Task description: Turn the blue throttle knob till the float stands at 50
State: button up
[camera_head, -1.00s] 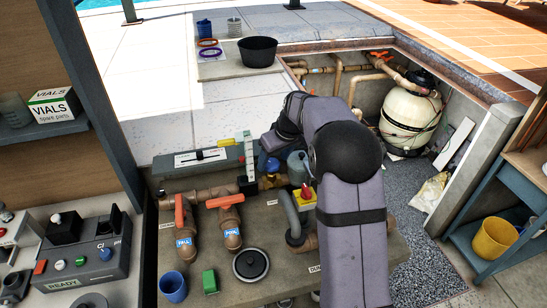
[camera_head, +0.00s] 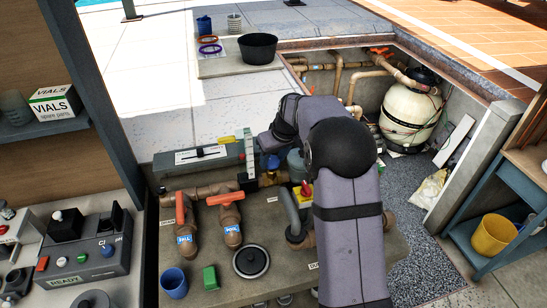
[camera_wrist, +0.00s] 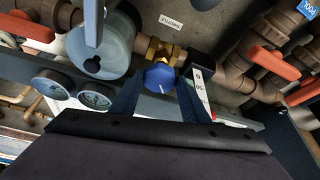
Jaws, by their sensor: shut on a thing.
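The blue throttle knob (camera_wrist: 160,78) with a pale pointer line sits on a brass valve (camera_wrist: 163,50) in the wrist view. My gripper (camera_wrist: 158,88) has its two dark fingers on either side of it, shut on it. Beside the right finger stands the white float gauge scale (camera_wrist: 199,84), seen at a slant. A small red mark shows low on it, but I cannot read its level. In the head view the gauge (camera_head: 249,158) stands upright beside the valve. My forearm hides most of the gripper there.
Orange-handled valves (camera_head: 181,208) stand left of the gauge. A grey curved pipe (camera_head: 290,212) and a red switch (camera_head: 306,188) are close to my arm. In the wrist view, a grey round housing (camera_wrist: 100,48) and dials (camera_wrist: 95,96) lie left of the knob.

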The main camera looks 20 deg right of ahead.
jog(key=shift+a+m+h+p, duration=0.15)
jog(key=shift+m+h, duration=0.2)
jog(key=shift+m, duration=0.55)
jog(key=shift+a+m+h+p, duration=0.15)
jog(key=shift+m+h, duration=0.2)
jog(key=shift+m, duration=0.55)
jog(key=shift+d, duration=0.1)
jog(key=o, duration=1.1)
jog(key=shift+c, duration=0.2)
jog(key=b+v, duration=0.2)
jog(key=v, duration=0.5)
jog(key=shift+b, duration=0.35)
jog(key=shift+s+r, duration=0.15)
